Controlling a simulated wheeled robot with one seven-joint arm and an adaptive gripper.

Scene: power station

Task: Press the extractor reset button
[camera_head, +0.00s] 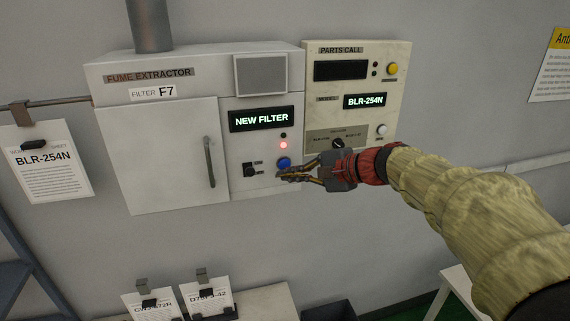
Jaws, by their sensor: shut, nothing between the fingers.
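The fume extractor (107,90) is a white wall cabinet with its door (165,155) closed. Its display (262,119) reads "NEW FILTER", and a red light (283,145) glows below it. A round blue button (284,163) sits under the light, beside a black switch (249,170). I cannot read any label for the button. My gripper (281,176) is shut and empty, its fingertips pointing left just below the blue button. I cannot tell whether they touch the panel.
The parts call panel (395,80) is right of the extractor, with a yellow button (392,69), a white button (382,130) and a dark knob (338,143) close above my gripper. Clipboard sheets (207,297) stand below. A paper sheet (48,178) hangs at left.

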